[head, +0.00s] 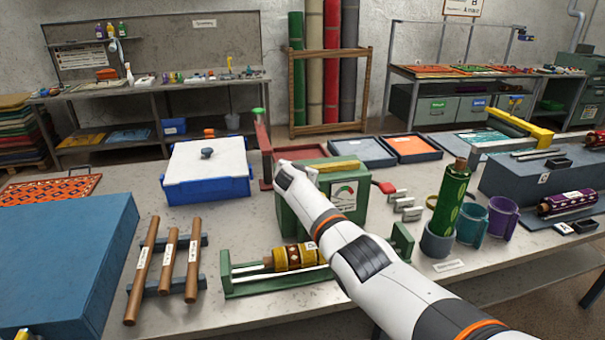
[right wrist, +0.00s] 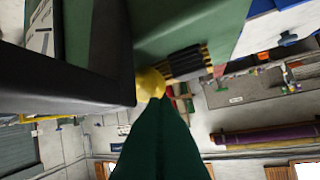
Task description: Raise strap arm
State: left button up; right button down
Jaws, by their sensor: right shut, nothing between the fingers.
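The green gauge box (head: 340,195) stands mid-bench, with a dial on its front and a yellow bar (head: 347,168) on top. My right arm crosses in front of it in the head view and hides part of it. My right gripper's fingertips are hidden there. In the right wrist view, dark shapes that look like my shut right gripper (right wrist: 125,90) come in from the left, close beside a yellow knob (right wrist: 151,84). A dark green tapering piece (right wrist: 160,140) runs up to the knob. I cannot tell whether gripper and knob touch. My left gripper is not in view.
A green cradle (head: 250,290) holds a yellow patterned roll in front of the box. Wooden rods (head: 168,262) lie on a rack to the left. A blue bin (head: 205,190) with a white lid stands behind. Cups (head: 500,217) and a green roll (head: 450,198) stand to the right.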

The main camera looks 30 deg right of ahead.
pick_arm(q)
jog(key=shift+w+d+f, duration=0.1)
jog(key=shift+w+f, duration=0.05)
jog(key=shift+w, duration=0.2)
pick_arm(e)
jog(key=shift+w+d, duration=0.15)
jog(key=shift+w, duration=0.5)
